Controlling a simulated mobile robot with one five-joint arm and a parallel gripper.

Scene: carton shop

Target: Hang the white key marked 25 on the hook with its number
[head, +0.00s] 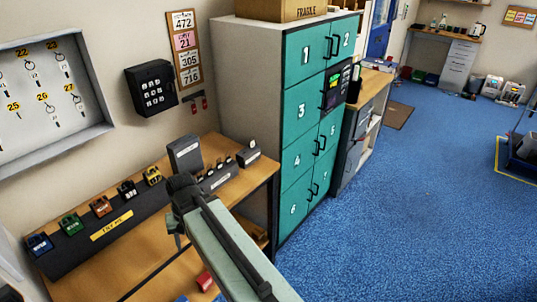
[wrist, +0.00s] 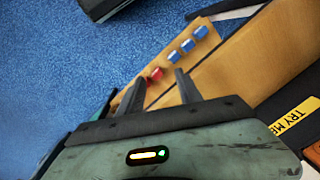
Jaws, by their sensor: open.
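A white key cabinet (head: 55,152) is on the wall at the left of the head view, with yellow number labels and several keys hanging in it. The label 25 (head: 13,106) is at its lower left, beside 26 and 27. I cannot make out whether a key hangs below the 25 label. I cannot pick out a white key marked 25 in either view. My gripper (wrist: 160,76) is open, with nothing visible held between its fingers. In the head view it is over the wooden bench, right of and below the cabinet.
The wooden bench (head: 110,284) carries a dark rack (head: 92,240) of several coloured padlocks. Teal lockers (head: 300,130) stand to the right. A black keypad box (head: 152,88) is on the wall. Red and blue pieces (wrist: 187,46) lie on a wooden surface. Blue floor (head: 420,200) is open at right.

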